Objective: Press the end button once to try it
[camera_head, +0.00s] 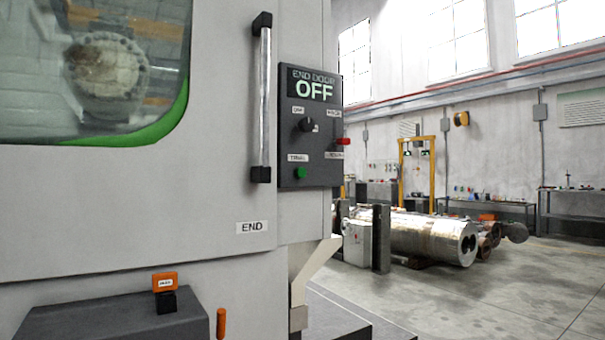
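A dark control panel (311,128) is fixed to the machine, right of the door handle. Its display (314,86) reads "END DOOR" and "OFF". Below the display are a black knob (306,124), a red button (343,141) jutting at the right edge, and a green button (300,173) at the lower left under a small label. The small labels are hard to read. A white plate (252,227) reading "END" is on the machine front below the handle. I cannot tell which control is named the end button. My gripper is not in view.
A vertical metal handle (264,100) stands out left of the panel. A dark box (115,318) carries an orange labelled piece (165,282); an orange upright (221,323) stands beside it. A pale chute (312,280) slopes below the panel. Large metal cylinders (425,234) lie behind; the right floor is open.

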